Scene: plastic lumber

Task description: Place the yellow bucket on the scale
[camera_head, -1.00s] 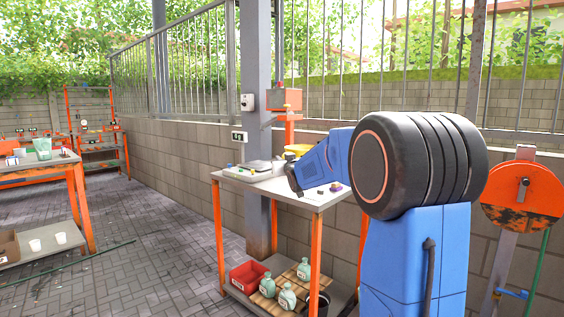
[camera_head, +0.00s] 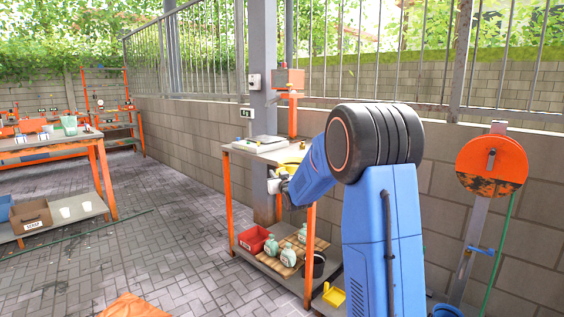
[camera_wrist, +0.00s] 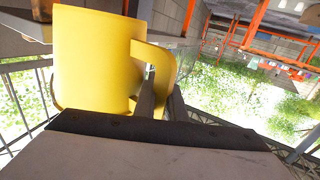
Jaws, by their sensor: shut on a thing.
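The yellow bucket (camera_wrist: 95,60) fills the left of the wrist view and looks tilted there, with its curved handle (camera_wrist: 160,62) at the fingers. My gripper (camera_wrist: 152,85) is shut on this handle. In the head view, my gripper (camera_head: 276,183) is in front of the worktable's near edge, below the tabletop's far side. My blue arm hides most of the bucket there; only a small yellowish patch shows. The scale (camera_head: 262,140), a light flat-topped box, sits at the back left of the worktable (camera_head: 240,149). Its top looks clear.
The worktable's lower shelf holds a red bin (camera_head: 253,240), several pale green bottles and a dark bucket (camera_head: 316,265). An orange post stands behind the scale. An orange reel (camera_head: 491,166) stands at right. Paved floor is open on the left.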

